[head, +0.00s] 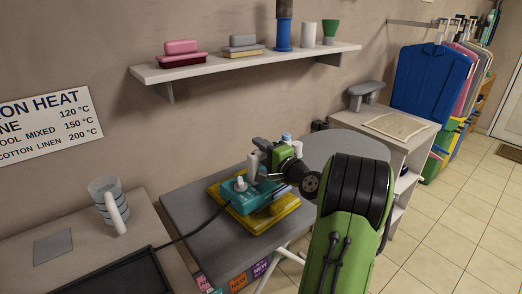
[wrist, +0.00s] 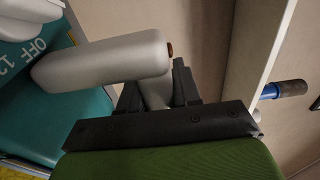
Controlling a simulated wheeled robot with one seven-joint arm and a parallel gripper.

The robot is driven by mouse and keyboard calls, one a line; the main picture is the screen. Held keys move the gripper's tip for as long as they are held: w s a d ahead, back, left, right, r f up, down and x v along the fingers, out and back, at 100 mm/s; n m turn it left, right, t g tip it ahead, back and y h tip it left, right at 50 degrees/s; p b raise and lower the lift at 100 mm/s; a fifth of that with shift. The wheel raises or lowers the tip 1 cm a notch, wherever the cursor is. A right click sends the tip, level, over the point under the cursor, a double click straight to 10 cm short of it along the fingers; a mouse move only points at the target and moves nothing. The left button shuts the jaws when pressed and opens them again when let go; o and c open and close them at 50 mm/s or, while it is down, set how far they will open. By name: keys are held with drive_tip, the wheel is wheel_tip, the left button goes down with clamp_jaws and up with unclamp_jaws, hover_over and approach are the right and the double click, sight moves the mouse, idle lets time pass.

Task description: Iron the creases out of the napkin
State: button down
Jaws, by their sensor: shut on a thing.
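A teal iron (head: 238,196) sits on a yellow rest (head: 286,204) at the left part of the grey ironing board (head: 190,214). My gripper (head: 264,158) is at the iron's pale grey handle. In the wrist view my gripper (wrist: 158,92) has its dark fingers closed around a grey post of the handle (wrist: 105,60). The iron's teal body (wrist: 70,115) with the lettering "OFF" shows below it. A cream, creased-looking cloth (head: 396,125), likely the napkin, lies on the white cabinet at the right. The iron's underside is hidden.
The board's rounded right end (head: 345,143) looks bare, partly behind my arm. A dark cord (head: 190,235) runs left from the iron. A wall shelf (head: 245,64) hangs above. A heat sign (head: 45,125) reads cotton linen 200 °C.

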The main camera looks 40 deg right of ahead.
sight(250, 157)
drive_tip(key=shift+f+b, duration=0.25)
drive_tip(key=shift+b, duration=0.05)
drive_tip(key=shift+w+a+b, duration=0.15)
drive_tip(key=shift+a+b, duration=0.85)
drive_tip(key=shift+a, duration=4.6)
drive_tip(key=shift+d, duration=0.1)
drive_tip(key=shift+d, duration=3.4)
drive_tip(key=shift+r+p, duration=2.15)
drive_tip(key=shift+r, duration=0.35)
